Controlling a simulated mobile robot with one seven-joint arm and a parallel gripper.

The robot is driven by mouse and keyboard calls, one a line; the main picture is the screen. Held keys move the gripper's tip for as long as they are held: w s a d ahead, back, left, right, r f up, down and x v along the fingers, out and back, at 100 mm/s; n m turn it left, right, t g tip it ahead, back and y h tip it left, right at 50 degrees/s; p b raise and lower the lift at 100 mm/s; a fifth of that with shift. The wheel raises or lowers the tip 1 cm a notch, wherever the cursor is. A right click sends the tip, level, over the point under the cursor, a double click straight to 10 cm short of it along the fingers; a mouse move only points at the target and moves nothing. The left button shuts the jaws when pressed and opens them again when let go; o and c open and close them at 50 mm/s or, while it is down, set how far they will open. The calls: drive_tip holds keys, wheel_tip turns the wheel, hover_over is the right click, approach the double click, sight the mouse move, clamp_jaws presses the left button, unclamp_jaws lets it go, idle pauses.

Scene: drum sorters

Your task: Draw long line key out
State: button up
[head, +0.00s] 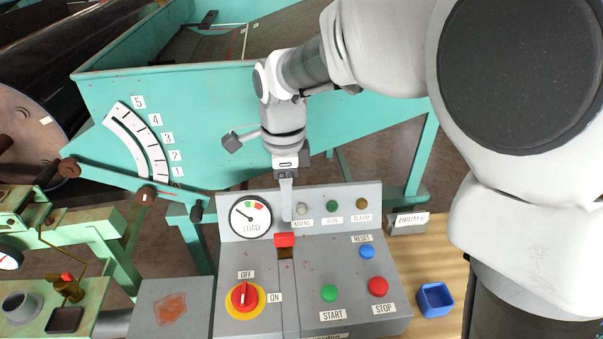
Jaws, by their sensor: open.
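A grey control console (320,265) stands in the lower middle of the head view. A red block (285,240) with a brass-coloured part (286,253) below it sits at the top of a narrow vertical strip on the console; it may be the key, but no label confirms this. My gripper (287,212) points down just above the red block, in front of the console's back panel. Its fingers show edge-on as one, and it holds nothing visible. I cannot tell whether the fingertips touch the block.
A rotary OFF/ON switch (244,297) is left of the strip. Green START (329,293), red STOP (378,286) and blue RESET (367,252) buttons are right. A LOAD gauge (250,216) is upper left. A blue tray (434,299) sits on the wooden table. A turquoise machine (230,110) stands behind.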

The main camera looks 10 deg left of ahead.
sight(284, 235)
wheel_tip(284, 235, down, 7)
drive_tip(key=shift+f+b, duration=0.1)
drive_tip(key=shift+b, duration=0.25)
drive_tip(key=shift+s+a+f+b, duration=0.1)
drive_tip(key=shift+a+f+b, duration=0.1)
drive_tip(key=shift+f, duration=1.15)
drive_tip(key=shift+s+a+f+b, duration=0.1)
drive_tip(key=shift+a+f+b, duration=0.1)
drive_tip(key=shift+f, duration=1.1)
clamp_jaws()
